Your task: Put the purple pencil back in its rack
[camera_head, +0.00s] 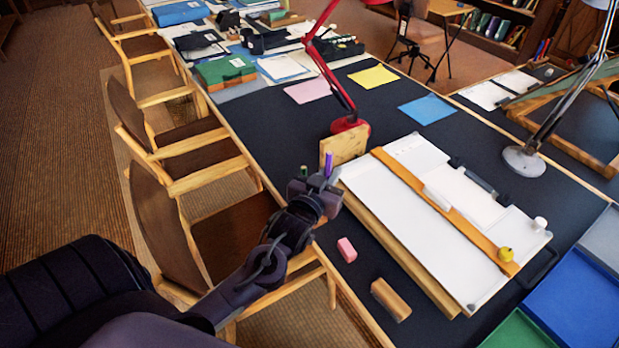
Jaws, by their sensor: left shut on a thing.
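The purple pencil (328,163) stands roughly upright at the fingers of my left gripper (321,184), which is shut on it. Only its upper part shows; the gripper hides the lower part. The gripper is over the table's near left edge, just in front of a light wooden block (343,147) at the red lamp's foot. The block may be the rack; no slots or holes are clear from here. I cannot tell whether the pencil touches it. A small dark green piece (303,172) shows just left of the pencil. My right gripper is not in view.
A drawing board (400,210) with white paper and a wooden straightedge (440,208) lies right of the gripper. A pink eraser (346,250) and a small wooden block (390,299) lie nearer. A red lamp (349,126) rises behind. Chairs line the left edge.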

